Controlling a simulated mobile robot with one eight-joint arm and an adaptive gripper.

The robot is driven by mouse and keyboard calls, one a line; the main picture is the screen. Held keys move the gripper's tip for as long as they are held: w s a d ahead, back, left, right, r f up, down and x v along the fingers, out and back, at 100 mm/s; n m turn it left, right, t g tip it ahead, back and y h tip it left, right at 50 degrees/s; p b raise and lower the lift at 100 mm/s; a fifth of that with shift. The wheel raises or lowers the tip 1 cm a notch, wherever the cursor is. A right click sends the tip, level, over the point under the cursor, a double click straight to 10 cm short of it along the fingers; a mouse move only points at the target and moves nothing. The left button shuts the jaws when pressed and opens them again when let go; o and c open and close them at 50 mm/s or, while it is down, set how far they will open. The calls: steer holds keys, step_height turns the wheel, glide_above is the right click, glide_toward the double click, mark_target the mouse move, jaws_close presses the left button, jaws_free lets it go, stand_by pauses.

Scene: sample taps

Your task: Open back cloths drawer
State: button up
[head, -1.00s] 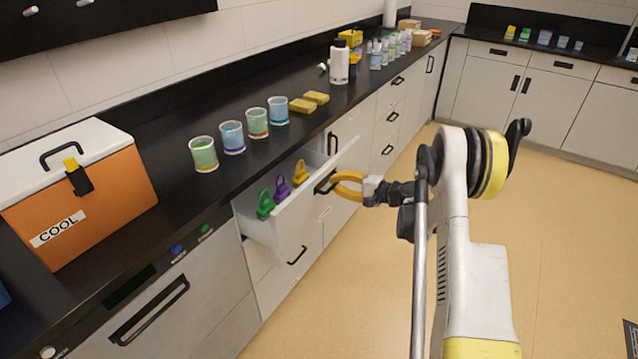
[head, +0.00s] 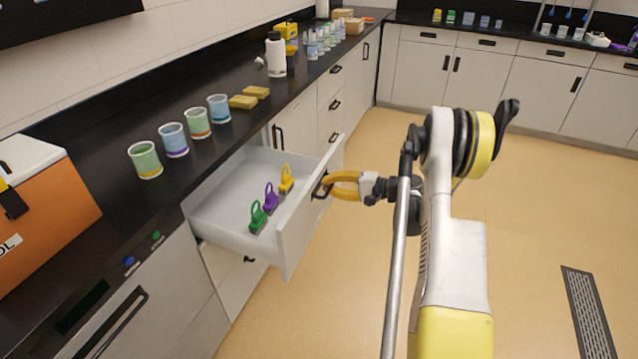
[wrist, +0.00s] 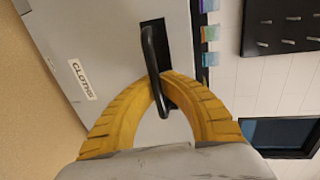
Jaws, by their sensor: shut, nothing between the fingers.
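The drawer (head: 296,228) is pulled out well from the counter, its white box open to view. In the wrist view its front (wrist: 110,40) carries a label (wrist: 83,80) reading CLOTHS and a black bar handle (wrist: 155,62). My gripper (head: 326,186) has yellow curved fingers, shut, with their tips at the handle. In the wrist view the tips (wrist: 163,88) meet by the bar; whether they hook behind it is hard to tell. A green (head: 258,218), a purple (head: 271,198) and a yellow (head: 287,180) loop-handled item stand inside along the front panel.
Several beakers (head: 173,141), yellow sponges (head: 243,102) and a white bottle (head: 276,55) stand on the black counter above. An orange cool box (head: 50,218) is at the left. Closed cabinets line the far wall. The floor (head: 400,120) right of the drawer is clear.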

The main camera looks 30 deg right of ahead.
steer(key=o, duration=0.5)
steer(key=shift+a, duration=0.1)
steer(key=shift+o, duration=0.2)
steer(key=v, duration=1.2)
steer(key=a+r+n+g+h, duration=0.25)
steer(key=a+r, duration=0.35)
steer(key=a, duration=0.4)
steer(key=a+r+n+g+h, duration=0.1)
steer(key=a+r+g, duration=0.3)
steer(key=a, duration=0.7)
steer(key=s+a+r+n+h, duration=0.2)
steer(key=s+a, duration=0.4)
steer(key=s, duration=0.3)
steer(key=s+a+r+n+t+h, duration=0.1)
steer(key=s+a+n, duration=0.4)
steer(key=s, duration=0.5)
steer(key=a+r+h, duration=0.1)
steer(key=h, duration=0.1)
steer(key=shift+s+h, duration=0.2)
steer(key=shift+h, duration=0.15)
